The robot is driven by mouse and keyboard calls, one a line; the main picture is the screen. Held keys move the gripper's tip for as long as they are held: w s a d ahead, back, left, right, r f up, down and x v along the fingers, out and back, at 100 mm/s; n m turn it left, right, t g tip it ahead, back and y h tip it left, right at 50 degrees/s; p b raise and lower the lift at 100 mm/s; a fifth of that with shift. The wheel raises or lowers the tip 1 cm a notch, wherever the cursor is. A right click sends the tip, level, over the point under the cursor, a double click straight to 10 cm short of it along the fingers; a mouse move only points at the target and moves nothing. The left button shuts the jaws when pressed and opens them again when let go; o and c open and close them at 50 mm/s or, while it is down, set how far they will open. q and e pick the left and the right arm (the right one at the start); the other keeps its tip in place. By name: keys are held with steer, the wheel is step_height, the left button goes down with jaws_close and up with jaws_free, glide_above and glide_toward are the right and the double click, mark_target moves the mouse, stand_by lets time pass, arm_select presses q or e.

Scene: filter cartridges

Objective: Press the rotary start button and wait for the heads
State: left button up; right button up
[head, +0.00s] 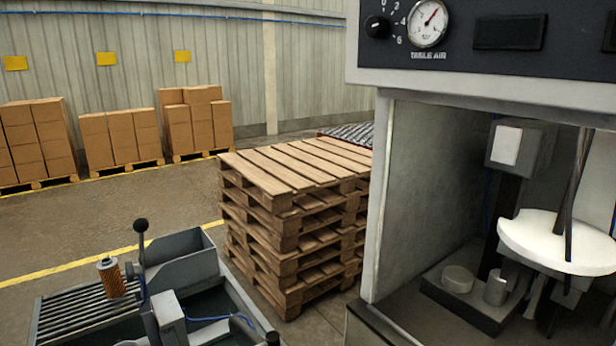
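The machine's dark upper panel (455,48) is at the top right. It carries a black knob (377,27) with a numbered scale and a round gauge (429,23) labelled TABLE AIR, its red needle pointing up and right. No part marked as a start button can be made out; the panel is cut off at the top and right. Inside the open bay below are a white round disc (560,241), a grey box-shaped unit (521,147) on a dark post, and a low dark base (468,304) with two short round pieces. Neither gripper can be seen.
A stack of wooden pallets (297,213) stands left of the machine. At the lower left, a bench fixture holds an orange pleated cartridge (111,278), a slatted rack (84,313), a grey bin (182,262) and a black-knobbed lever (141,226). Stacked cartons (121,137) line the back wall.

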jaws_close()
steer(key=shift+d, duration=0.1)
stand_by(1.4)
